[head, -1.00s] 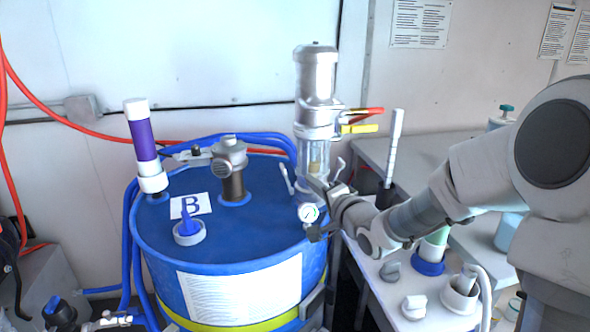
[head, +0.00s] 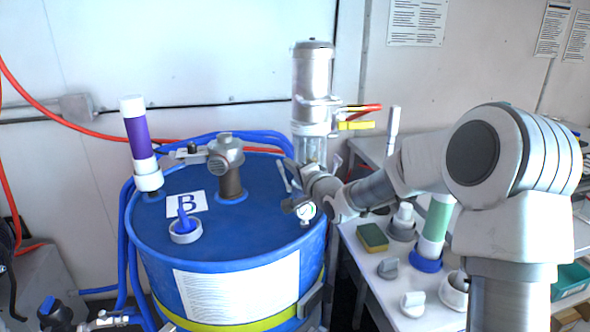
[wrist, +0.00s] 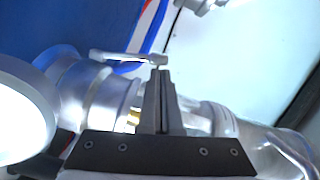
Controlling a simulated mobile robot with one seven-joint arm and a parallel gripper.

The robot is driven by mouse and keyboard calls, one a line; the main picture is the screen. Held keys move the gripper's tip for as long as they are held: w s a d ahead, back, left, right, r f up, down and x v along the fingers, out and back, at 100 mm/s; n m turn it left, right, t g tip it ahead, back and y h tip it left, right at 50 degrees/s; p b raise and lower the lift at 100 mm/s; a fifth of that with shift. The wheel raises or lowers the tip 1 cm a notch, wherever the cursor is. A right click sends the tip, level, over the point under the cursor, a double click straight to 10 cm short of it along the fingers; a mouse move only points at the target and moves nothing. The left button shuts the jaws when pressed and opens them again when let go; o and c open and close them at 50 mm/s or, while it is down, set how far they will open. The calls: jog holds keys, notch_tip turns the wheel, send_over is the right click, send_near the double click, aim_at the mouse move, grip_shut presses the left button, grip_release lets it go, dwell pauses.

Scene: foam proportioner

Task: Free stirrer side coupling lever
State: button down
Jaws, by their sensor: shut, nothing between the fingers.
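The silver pump (head: 313,85) stands upright at the right rear of the blue drum (head: 262,228). The stirrer fitting (head: 229,168) stands on the lid to its left. The coupling lever (head: 284,177) on the stirrer side sticks out from the pump's foot. In the wrist view a silver lever (wrist: 118,57) reaches from the left to the fingertips of my gripper (wrist: 161,72). My gripper is shut and empty, its tips at or very near the lever's end; contact cannot be told. In the head view my wrist partly hides the coupling.
Red and yellow valve handles (head: 357,125) stick out right of the pump. The right bench holds a sponge (head: 373,237) and fittings.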

dwell(0.4)
jog(key=shift+a+n, duration=0.25)
jog(key=shift+n, duration=0.05)
jog(key=shift+s+a+n+b, duration=0.2)
jog(key=shift+n+b, duration=0.1)
jog(key=shift+b, duration=0.2)
jog(key=a+f+n+b, duration=0.1)
jog(key=n+b, duration=0.1)
jog(key=b, duration=0.1)
jog(key=a+f+n+h+b, duration=0.1)
jog(key=a+n+b, duration=0.1)
jog(key=b, duration=0.1)
jog(key=s+a+n+h+b, duration=0.1)
jog(key=n+b, duration=0.1)
jog(key=b, duration=0.1)
jog(key=shift+s+a+f+g, duration=0.1)
jog(key=shift+a+f+g, duration=0.2)
jog(key=shift+f, duration=0.1)
jog(key=shift+s+a+f+n+h+b, duration=0.1)
jog(key=shift+a+f+n+h+b, duration=0.25)
jog(key=shift+n+b, duration=0.25)
jog(key=shift+s+a+f+n+h+b, duration=0.1)
jog(key=shift+a+f+n+h+b, duration=0.2)
jog(key=shift+n+b, duration=0.3)
jog(key=shift+d+r, duration=0.15)
jog(key=shift+r, duration=0.05)
